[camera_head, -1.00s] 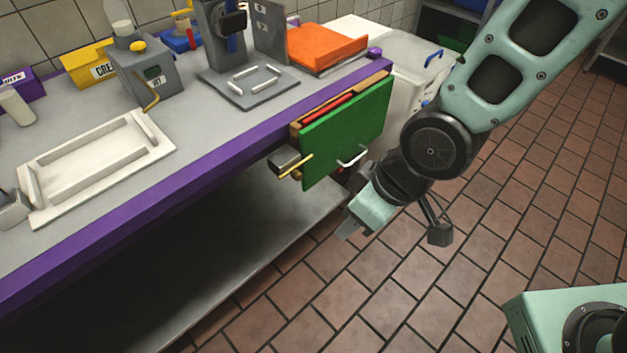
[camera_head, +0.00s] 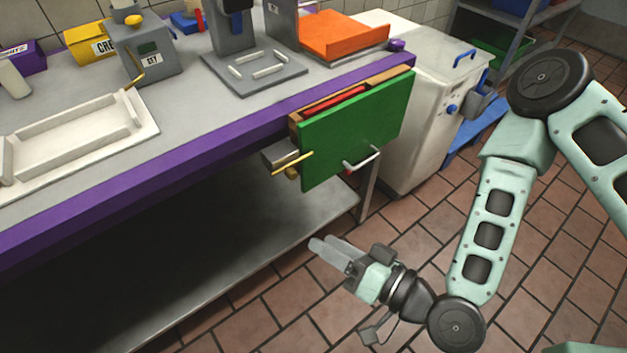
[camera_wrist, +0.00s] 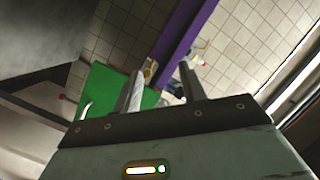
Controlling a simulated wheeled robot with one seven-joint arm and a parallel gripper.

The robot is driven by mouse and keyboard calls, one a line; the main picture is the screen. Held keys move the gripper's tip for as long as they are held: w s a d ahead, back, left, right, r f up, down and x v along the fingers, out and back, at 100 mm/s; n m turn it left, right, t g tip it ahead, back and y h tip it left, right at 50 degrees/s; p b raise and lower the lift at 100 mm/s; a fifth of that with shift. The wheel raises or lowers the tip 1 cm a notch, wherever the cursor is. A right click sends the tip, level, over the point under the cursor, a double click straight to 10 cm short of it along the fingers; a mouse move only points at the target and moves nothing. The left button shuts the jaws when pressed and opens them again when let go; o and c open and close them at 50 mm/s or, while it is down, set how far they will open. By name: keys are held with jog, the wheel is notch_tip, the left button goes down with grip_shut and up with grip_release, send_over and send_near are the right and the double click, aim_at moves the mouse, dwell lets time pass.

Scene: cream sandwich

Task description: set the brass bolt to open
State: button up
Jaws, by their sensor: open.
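The brass bolt (camera_head: 292,163) is a short brass rod on a grey bracket (camera_head: 280,153) at the left edge of the green drawer front (camera_head: 358,133), under the purple counter edge. In the wrist view a small brass-coloured bit, perhaps the bolt (camera_wrist: 149,72), shows between the fingers, beside the green front (camera_wrist: 105,100). My gripper (camera_head: 318,247) is below the drawer and apart from the bolt, its fingers pointing left and slightly up in the head view. In the wrist view my gripper (camera_wrist: 160,75) is open with nothing between its fingers.
A white handle (camera_head: 362,160) sticks out from the green front. The purple counter edge (camera_head: 150,172) runs above a grey lower shelf (camera_head: 180,275). A white cabinet (camera_head: 425,125) stands right of the counter. The tiled floor around my arm is clear.

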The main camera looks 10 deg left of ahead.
jog(key=w+d+m+t+h, duration=0.1)
jog(key=w+d+m+t, duration=0.1)
jog(key=d+m+t, duration=0.25)
jog(key=b, duration=0.4)
send_near(294, 177)
jog(key=x, duration=0.8)
jog(key=shift+w+a, duration=0.15)
